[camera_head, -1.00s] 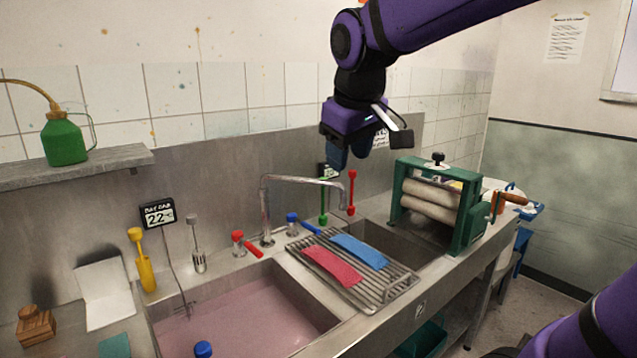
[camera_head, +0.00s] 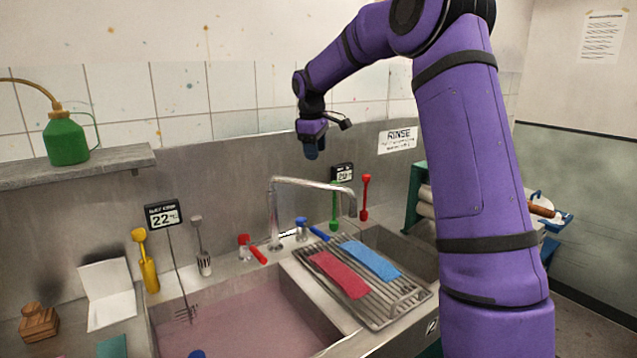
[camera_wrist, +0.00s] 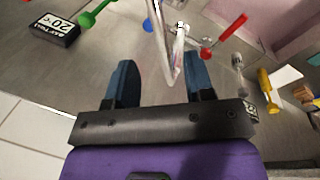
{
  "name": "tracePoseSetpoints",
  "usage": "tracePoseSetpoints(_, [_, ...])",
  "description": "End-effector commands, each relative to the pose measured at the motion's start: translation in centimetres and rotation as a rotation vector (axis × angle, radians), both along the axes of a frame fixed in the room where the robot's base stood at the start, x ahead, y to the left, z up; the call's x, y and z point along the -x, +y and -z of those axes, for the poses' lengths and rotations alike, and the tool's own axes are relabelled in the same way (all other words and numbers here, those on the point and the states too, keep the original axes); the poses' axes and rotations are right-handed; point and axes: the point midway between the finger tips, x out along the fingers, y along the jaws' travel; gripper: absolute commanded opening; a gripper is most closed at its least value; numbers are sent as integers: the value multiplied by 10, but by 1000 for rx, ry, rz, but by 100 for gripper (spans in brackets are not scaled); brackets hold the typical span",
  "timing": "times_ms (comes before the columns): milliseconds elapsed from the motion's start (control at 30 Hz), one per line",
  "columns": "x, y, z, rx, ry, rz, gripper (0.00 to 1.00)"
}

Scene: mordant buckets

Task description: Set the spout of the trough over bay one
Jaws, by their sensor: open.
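The trough's spout (camera_head: 315,184) is a bent chrome pipe. It rises from the deck behind the basins and its arm reaches right, its down-turned tip over the rack side. My gripper (camera_head: 312,152) is above and behind the spout, near the wall, fingers down and apart from it. In the wrist view the gripper (camera_wrist: 162,78) is open and empty; the spout (camera_wrist: 165,50) shows beyond and between the fingers. The left basin (camera_head: 235,315) holds pinkish liquid; the right basin (camera_head: 405,240) is partly under the rack. I cannot read which bay is one.
A wire rack (camera_head: 365,312) with red cloth (camera_head: 338,275) and blue cloth (camera_head: 370,261) bridges the basins. Red tap (camera_head: 252,248), blue tap (camera_head: 303,228), green tool (camera_head: 334,205) and red tool (camera_head: 365,197) stand near the spout. My arm hides most of the green wringer (camera_head: 412,205).

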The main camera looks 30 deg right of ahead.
Motion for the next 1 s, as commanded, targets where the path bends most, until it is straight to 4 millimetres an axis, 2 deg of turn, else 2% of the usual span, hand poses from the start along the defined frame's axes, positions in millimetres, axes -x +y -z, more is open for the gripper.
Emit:
tracePoseSetpoints(267, [-7, -8, 24, -1, 7, -7, 48])
tracePoseSetpoints(700, [-15, -19, 93, -1, 5, -6, 48])
tracePoseSetpoints(833, [-16, -21, 105, -1, 5, -6, 48])
tracePoseSetpoints(1000, [-17, -21, 110, -1, 3, -6, 48])
